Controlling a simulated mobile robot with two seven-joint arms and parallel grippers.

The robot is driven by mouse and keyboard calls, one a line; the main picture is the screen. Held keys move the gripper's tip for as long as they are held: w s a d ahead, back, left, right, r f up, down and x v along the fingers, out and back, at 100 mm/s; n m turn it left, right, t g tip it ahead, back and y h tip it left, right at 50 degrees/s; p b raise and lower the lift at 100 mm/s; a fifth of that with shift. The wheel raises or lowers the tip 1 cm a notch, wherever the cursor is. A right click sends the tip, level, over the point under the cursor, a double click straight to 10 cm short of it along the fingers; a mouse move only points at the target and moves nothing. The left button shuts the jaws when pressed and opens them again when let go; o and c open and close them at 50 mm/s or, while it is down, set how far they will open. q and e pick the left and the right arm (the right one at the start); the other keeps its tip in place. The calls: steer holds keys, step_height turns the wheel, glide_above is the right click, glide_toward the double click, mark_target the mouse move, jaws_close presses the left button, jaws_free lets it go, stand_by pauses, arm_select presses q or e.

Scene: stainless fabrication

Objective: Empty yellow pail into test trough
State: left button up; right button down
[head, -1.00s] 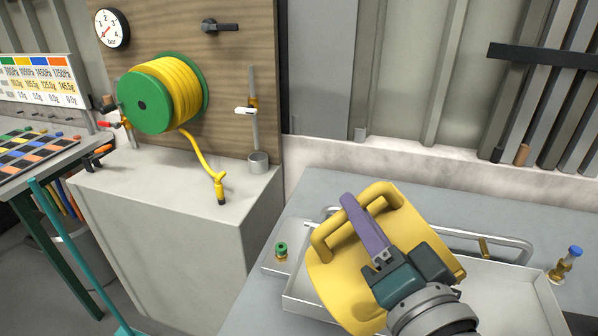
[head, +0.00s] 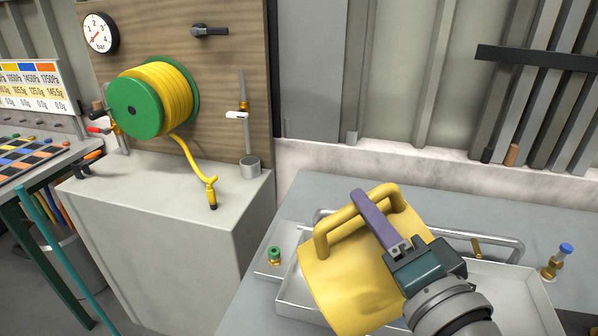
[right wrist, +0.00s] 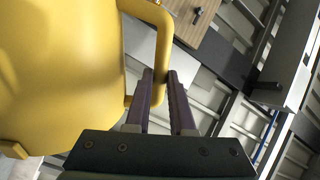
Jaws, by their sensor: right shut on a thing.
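The yellow pail (head: 345,275) hangs over the pale, shallow test trough (head: 515,285) on the bench at the lower right of the head view. My right gripper (head: 362,203) is shut on the pail's loop handle (head: 322,238), its purple fingers across the bar. The pail is tilted; its side faces the head camera, and its contents cannot be seen. The pail hides much of the trough. In the right wrist view the pail (right wrist: 60,70) fills the left, with its handle between the fingers (right wrist: 161,75). My left gripper is out of view.
A brass fitting with a green cap (head: 274,256) stands left of the trough, and a blue-capped one (head: 557,262) right of it. A bent metal tube (head: 500,241) runs along the trough's back. A hose reel (head: 150,100) is on the board at left.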

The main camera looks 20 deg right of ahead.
mark_target(396, 203)
steer(key=shift+r, duration=0.1)
stand_by(0.3)
steer(key=shift+d+m, duration=0.5)
steer(key=shift+d, duration=0.15)
steer(key=shift+d+m+b, duration=0.3)
steer(key=shift+d+b, duration=0.05)
steer(key=shift+d, duration=0.05)
steer(key=shift+d+f+m+b, duration=0.2)
steer(key=shift+d+m+b, duration=0.1)
steer(key=shift+d, duration=0.25)
steer(key=shift+d+f+m+b, duration=0.2)
steer(key=shift+d+m, duration=0.1)
steer(key=shift+d, duration=0.25)
steer(key=shift+d+r, duration=0.1)
